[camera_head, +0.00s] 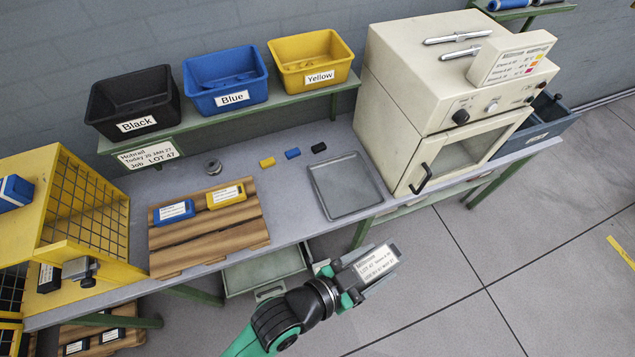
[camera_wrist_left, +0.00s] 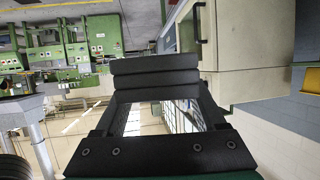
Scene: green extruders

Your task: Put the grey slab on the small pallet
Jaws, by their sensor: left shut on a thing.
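The grey slab (camera_head: 377,264) carries a white label with printed text. My left gripper (camera_head: 352,275) is shut on it and holds it in front of the table's front edge, over the floor. The small pallet (camera_head: 208,238) is wooden and lies on the table, left of and apart from the slab. A blue labelled block (camera_head: 174,212) and a yellow labelled block (camera_head: 226,196) sit on its back part; its front part is bare. In the left wrist view my dark gripper (camera_wrist_left: 155,75) fills the middle, and the slab cannot be made out. My right gripper is not in view.
A yellow mesh cage (camera_head: 85,210) stands left of the pallet. Black, blue and yellow bins line the shelf behind.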

